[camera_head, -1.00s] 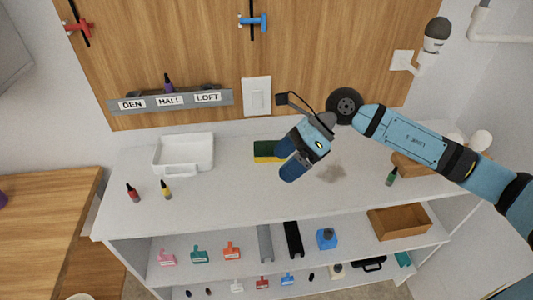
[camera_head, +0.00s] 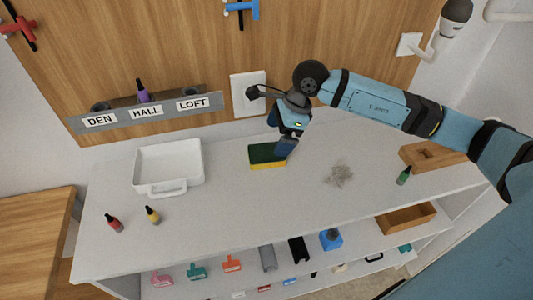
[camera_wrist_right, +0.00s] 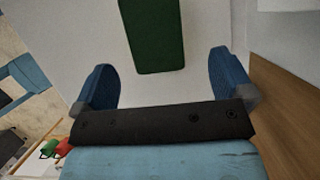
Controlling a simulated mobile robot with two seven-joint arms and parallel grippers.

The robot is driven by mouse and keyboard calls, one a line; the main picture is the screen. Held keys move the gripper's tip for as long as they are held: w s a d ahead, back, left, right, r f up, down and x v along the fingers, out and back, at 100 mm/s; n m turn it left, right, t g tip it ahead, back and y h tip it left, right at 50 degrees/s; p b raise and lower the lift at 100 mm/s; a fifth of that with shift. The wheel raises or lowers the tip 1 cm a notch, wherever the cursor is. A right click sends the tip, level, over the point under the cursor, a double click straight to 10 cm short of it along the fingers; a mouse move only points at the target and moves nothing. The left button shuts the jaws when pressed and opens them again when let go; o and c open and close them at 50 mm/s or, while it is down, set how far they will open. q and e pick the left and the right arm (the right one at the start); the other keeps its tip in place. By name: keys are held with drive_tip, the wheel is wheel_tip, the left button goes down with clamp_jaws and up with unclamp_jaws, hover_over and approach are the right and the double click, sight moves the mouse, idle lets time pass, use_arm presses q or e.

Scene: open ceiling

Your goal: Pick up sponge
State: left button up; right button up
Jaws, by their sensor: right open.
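The sponge (camera_head: 267,157), green on top and yellow below, lies on the white shelf top near the wall. My right gripper (camera_head: 282,136) is just above and beside the sponge's right end, partly overlapping it in the head view. In the right wrist view, the green face of the sponge (camera_wrist_right: 153,35) shows ahead, between the lines of the two blue fingers of the right gripper (camera_wrist_right: 161,82). The fingers are apart with nothing between them. The left gripper is not in view.
A white tray (camera_head: 168,187) stands left of the sponge. The wooden back wall is close behind.

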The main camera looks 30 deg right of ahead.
sight(269, 151)
drive_tip(key=x, duration=0.3)
drive_tip(key=p+x, duration=0.1)
drive_tip(key=shift+s+a+f, duration=0.25)
drive_tip(key=shift+a, duration=0.1)
drive_tip(key=shift+w+a+f, duration=0.15)
drive_tip(key=shift+a+f, duration=0.05)
drive_tip(key=shift+f, duration=0.35)
drive_tip(key=c, duration=1)
